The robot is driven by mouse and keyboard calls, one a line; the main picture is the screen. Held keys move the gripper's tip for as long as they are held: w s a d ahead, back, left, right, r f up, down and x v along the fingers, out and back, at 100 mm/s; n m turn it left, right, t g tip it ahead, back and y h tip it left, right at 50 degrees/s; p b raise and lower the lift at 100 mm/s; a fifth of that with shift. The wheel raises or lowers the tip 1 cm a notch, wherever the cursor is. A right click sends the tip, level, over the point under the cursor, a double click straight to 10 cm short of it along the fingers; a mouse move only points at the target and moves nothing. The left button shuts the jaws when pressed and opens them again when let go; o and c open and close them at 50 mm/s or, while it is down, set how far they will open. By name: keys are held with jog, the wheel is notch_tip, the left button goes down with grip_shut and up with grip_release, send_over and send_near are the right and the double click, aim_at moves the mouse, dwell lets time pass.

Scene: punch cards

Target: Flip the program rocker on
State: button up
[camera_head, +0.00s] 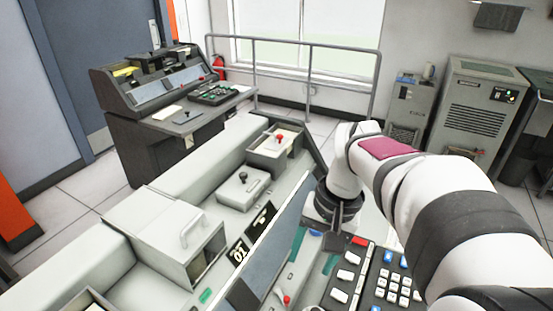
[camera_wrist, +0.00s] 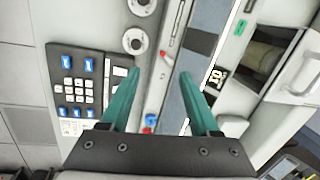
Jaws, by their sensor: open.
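A dark key panel (camera_wrist: 80,90) lies on the pale console, left of my gripper in the wrist view. It bears blue keys, small white keys and a column of larger white rockers (camera_wrist: 119,71). No label is readable, so I cannot tell which is the program rocker. In the head view the white rockers (camera_head: 345,274) stand left of the keypad, below a red key (camera_head: 360,241). My gripper (camera_wrist: 160,74) is open and empty above the console, its teal fingers apart. The left finger partly covers the rocker side of the panel.
A red-tipped lever (camera_head: 283,297) and a slanted dark screen panel (camera_head: 270,245) stand left of the rockers. A box with a handle (camera_head: 180,240) and a red-knobbed box (camera_head: 275,150) rise on the console. Round dials (camera_wrist: 134,40) show in the wrist view.

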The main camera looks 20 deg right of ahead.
jog(key=w+d+f+m, duration=0.1)
jog(key=w+d, duration=0.4)
jog(key=d, duration=0.4)
send_near(353, 257)
jog(key=shift+m+t, duration=0.4)
jog(key=x, duration=0.4)
jog(key=s+x, duration=0.1)
jog(key=x, duration=0.2)
jog(key=shift+w+a+f, duration=0.1)
jog(key=shift+w+f, duration=0.05)
jog(key=shift+f, duration=0.25)
jog(key=shift+c, duration=0.3)
